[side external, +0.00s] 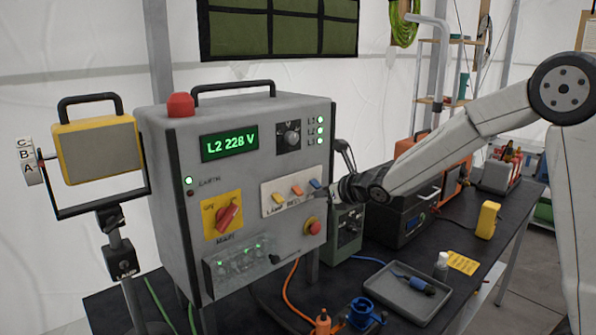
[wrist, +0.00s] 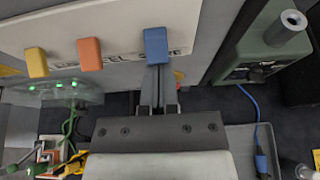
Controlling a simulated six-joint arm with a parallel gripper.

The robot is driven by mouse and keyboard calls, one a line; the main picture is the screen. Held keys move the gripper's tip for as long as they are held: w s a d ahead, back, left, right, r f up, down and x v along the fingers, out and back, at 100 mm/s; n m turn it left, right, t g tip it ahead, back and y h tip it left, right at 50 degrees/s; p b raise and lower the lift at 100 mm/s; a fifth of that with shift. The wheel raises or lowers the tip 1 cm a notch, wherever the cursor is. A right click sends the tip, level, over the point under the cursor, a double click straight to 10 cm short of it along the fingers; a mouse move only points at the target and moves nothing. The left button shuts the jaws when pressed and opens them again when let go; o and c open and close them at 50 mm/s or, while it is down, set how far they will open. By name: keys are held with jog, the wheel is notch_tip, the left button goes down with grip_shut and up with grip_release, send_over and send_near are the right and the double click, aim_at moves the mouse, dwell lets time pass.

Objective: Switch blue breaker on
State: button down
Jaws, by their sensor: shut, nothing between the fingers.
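The blue breaker (side external: 315,184) is the rightmost of three small levers on a white plate (side external: 268,207) on the front of the grey cabinet. It also shows at the top middle of the wrist view (wrist: 156,45). My gripper (side external: 335,189) is shut and empty. Its fingertips (wrist: 158,75) point at the blue breaker and are at or just below its lower end in the wrist view; I cannot tell whether they touch. The orange breaker (wrist: 90,54) and yellow breaker (wrist: 36,62) are to its left. The lettering under the blue breaker is partly hidden by the fingers.
The cabinet also carries a red rotary switch (side external: 228,215), a red push button (side external: 313,227) and a lit display reading L2 228 V (side external: 230,142). A green box (side external: 346,228) stands close to the right. A grey tray (side external: 407,291) lies on the dark table.

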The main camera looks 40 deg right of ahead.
aim_at(313, 180)
jog(key=shift+r+g, duration=0.15)
jog(key=shift+g, duration=0.35)
dwell(0.9)
jog(key=shift+s+r, duration=0.15)
jog(key=shift+r, duration=0.25)
dwell(1.1)
jog(key=shift+r, duration=0.25)
jog(key=shift+s, duration=0.1)
jog(key=shift+r, duration=0.2)
jog(key=shift+r, duration=0.65)
jog(key=shift+r, duration=0.45)
jog(key=s+r, duration=0.4)
jog(key=r, duration=0.3)
jog(key=shift+s+r, duration=0.2)
jog(key=shift+r, duration=0.05)
dwell(1.4)
